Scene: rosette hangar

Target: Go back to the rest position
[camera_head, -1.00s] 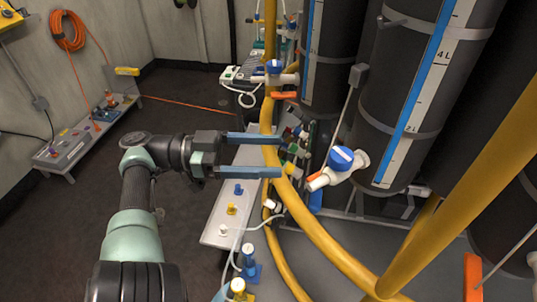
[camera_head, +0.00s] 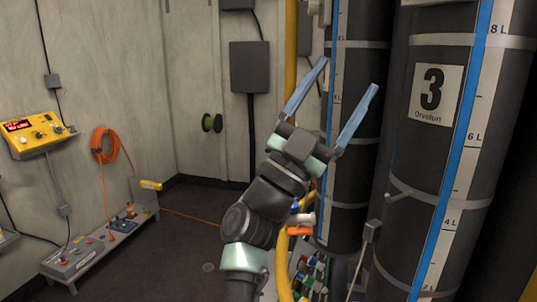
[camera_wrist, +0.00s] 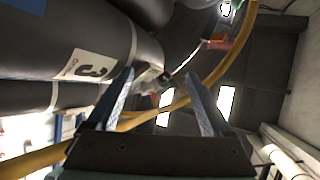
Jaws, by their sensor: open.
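My gripper (camera_head: 338,105) is open and empty, with its two blue fingers spread apart and pointing up in the head view. It is raised in front of the dark tanks, left of the tank marked 3 (camera_head: 430,94). In the wrist view my gripper (camera_wrist: 160,98) also shows both fingers apart with nothing between them. The wrist camera looks up past the tank label 3 (camera_wrist: 92,66) towards the ceiling.
A yellow pipe (camera_head: 290,70) runs upright just behind my arm. Several coloured valves and fittings (camera_head: 310,275) sit low by the tanks. A yellow control box (camera_head: 37,133) and orange hose (camera_head: 104,146) hang on the left wall. The floor at left is mostly clear.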

